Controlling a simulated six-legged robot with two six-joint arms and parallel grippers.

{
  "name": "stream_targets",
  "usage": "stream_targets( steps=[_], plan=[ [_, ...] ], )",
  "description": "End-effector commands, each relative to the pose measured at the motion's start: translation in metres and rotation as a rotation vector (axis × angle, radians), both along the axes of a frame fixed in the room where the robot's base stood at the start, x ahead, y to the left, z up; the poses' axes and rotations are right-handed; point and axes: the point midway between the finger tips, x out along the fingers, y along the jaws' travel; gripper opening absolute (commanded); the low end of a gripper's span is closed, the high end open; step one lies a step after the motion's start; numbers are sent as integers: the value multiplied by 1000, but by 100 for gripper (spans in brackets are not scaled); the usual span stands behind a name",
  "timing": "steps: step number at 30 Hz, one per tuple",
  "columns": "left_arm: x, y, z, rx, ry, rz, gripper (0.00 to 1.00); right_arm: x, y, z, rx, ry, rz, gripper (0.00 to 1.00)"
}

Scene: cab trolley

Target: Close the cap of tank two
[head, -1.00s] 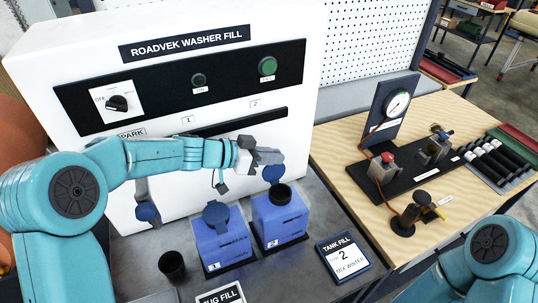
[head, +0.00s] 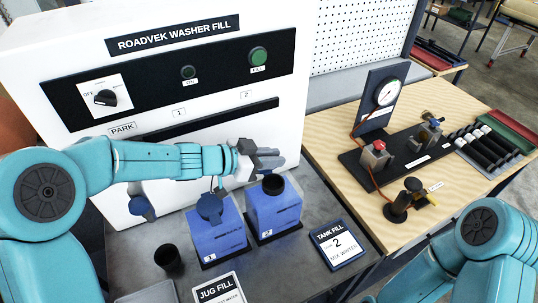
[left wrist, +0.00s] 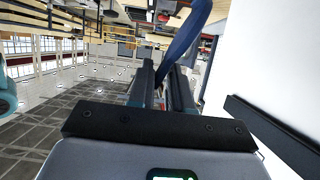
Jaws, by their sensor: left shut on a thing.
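Tank two (head: 277,214) is the blue tank on the right of the pair in the head view. Its dark neck (head: 273,184) points up. My left gripper (head: 268,158) is just above and behind this neck. In the left wrist view the left gripper's fingers (left wrist: 164,88) are shut on a blue piece (left wrist: 188,35), which looks like the cap of tank two. In the head view the cap is hidden by the gripper, so its tilt cannot be told. My right gripper is out of view; only the right arm shows.
Tank one (head: 218,238) stands just left with its blue cap (head: 210,207) on its neck. A black cup (head: 168,259) is in front. The white washer fill panel (head: 300,95) rises close behind. A tank fill card (head: 338,244) and a gauge bench (head: 318,150) lie right.

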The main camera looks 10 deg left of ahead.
Motion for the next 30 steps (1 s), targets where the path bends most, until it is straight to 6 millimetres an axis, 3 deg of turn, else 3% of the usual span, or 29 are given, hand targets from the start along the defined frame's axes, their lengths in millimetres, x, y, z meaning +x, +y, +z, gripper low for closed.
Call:
stream_targets(
  steps=[1,9,10,11,22,30],
  plan=[
    [-5,-4,-7,-1,18,-11,0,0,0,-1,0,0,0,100],
    [-5,-4,-8,0,19,-10,0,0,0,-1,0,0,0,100],
    [-4,-4,-8,0,19,-10,22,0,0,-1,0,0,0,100],
    [-5,-4,-8,0,19,-10,32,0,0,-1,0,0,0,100],
    [-5,4,-1,1,9,-1,32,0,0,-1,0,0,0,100],
    [-33,46,20,3,10,2,32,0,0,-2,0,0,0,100]
  ],
)
